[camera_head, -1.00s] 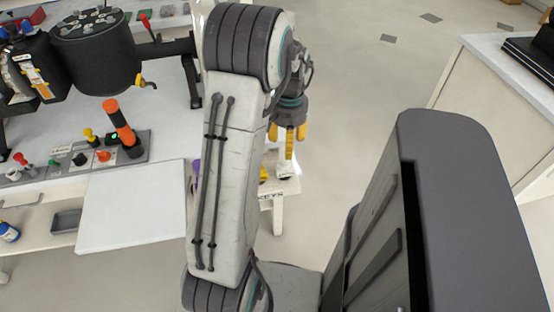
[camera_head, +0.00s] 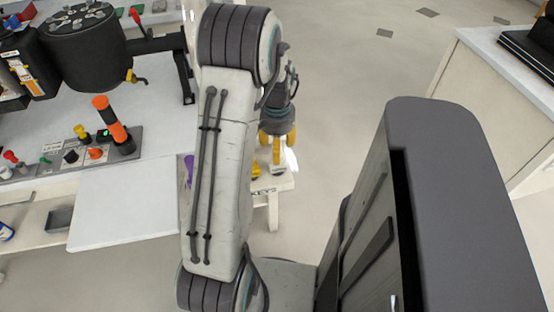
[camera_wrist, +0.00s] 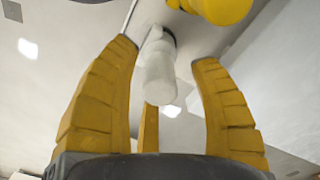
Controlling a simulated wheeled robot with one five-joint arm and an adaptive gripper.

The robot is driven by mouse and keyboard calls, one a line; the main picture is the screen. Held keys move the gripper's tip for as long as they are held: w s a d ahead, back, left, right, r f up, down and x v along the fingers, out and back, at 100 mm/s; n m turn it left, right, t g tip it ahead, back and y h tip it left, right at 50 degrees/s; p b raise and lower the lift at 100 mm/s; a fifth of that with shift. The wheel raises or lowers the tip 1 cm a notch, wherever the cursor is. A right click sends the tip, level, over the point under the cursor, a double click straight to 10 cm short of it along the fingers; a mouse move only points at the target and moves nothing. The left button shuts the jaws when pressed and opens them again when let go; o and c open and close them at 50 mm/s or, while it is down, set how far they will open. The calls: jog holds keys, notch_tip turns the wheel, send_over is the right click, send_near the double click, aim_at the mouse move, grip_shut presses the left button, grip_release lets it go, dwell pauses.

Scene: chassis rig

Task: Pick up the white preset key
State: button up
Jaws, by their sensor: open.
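The white preset key (camera_wrist: 159,75) stands out in the wrist view, a rounded white piece with a grey part at its far end. It lies between the yellow fingers of my gripper (camera_wrist: 165,52). The fingers are spread open, with visible gaps to the key on the left and right. In the head view the white key (camera_head: 291,159) shows beside the fingers of my gripper (camera_head: 271,145), above a small white stand (camera_head: 283,184). I cannot tell whether a finger touches it. My arm hides part of the stand.
A yellow key (camera_head: 256,170) is close to the left of the fingers; a yellow piece (camera_wrist: 217,9) shows at the top of the wrist view. A purple piece (camera_head: 188,170) is partly behind my arm. A workbench with an orange-black lever (camera_head: 117,132) stands at left. Open floor lies beyond.

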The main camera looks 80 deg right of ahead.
jog(key=shift+f, duration=1.1)
grip_shut()
